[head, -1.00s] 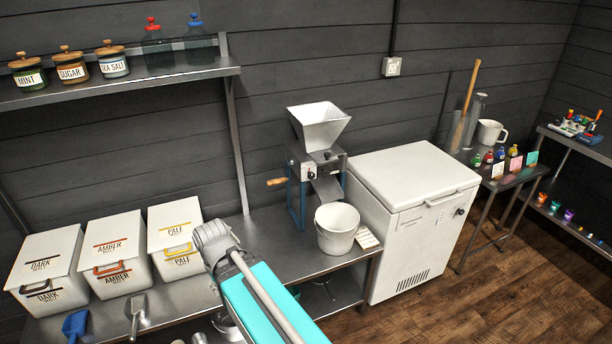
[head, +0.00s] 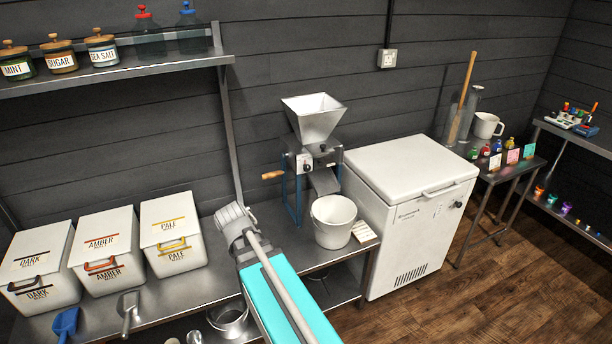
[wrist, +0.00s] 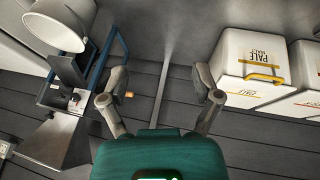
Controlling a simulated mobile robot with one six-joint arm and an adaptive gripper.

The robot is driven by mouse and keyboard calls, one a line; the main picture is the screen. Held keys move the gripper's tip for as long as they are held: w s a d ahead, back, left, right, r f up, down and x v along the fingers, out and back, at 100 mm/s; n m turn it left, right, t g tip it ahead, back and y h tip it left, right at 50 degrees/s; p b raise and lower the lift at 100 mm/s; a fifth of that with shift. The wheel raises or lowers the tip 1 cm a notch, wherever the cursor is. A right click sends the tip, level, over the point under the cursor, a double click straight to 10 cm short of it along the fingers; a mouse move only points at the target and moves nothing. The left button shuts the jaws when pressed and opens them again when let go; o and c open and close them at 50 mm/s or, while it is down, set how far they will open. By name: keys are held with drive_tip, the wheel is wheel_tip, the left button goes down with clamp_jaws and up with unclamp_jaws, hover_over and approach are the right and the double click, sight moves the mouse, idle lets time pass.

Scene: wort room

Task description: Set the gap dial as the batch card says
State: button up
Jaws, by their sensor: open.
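The grain mill (head: 314,122) stands on the steel bench, with a flared metal hopper on top and a wooden crank handle (head: 272,175) at its left. A small round dial (head: 307,166) shows on the mill's front; its setting is too small to read. A pale card (head: 363,231) lies right of the bucket; its writing is not legible and I cannot tell whether it is the batch card. In the wrist view the mill (wrist: 75,100) appears upside down at the left. My gripper (wrist: 160,80) is open and empty, apart from the mill. In the head view my forearm hides the gripper's fingers.
A white bucket (head: 333,221) stands under the mill's chute. A white chest (head: 415,220) is to its right. Malt bins (head: 172,235), a blue scoop (head: 65,324) and a metal scoop (head: 129,312) are at the left. A shelf (head: 120,69) with jars hangs above.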

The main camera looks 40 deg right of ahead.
drive_tip(key=w+d+r+n+t+h+b, duration=0.1)
drive_tip(key=w+d+r+t+h+b, duration=0.3)
drive_tip(key=d, duration=1)
drive_tip(key=w+d+f+t+h+b, duration=0.1)
drive_tip(key=w+d+t+h+b, duration=0.2)
drive_tip(key=w+d+t+b, duration=0.75)
drive_tip(key=n+y+b, duration=0.3)
drive_tip(key=n+y, duration=0.3)
drive_tip(key=n, duration=0.1)
approach(308, 169)
drive_tip(key=s+r, duration=0.1)
drive_tip(key=s, duration=0.2)
drive_tip(key=shift+a+f+n+g, duration=0.2)
drive_tip(key=shift+a+n+g, duration=0.15)
drive_tip(key=shift+n+g, duration=0.1)
drive_tip(key=x, duration=1.3)
drive_tip(key=shift+w, duration=0.4)
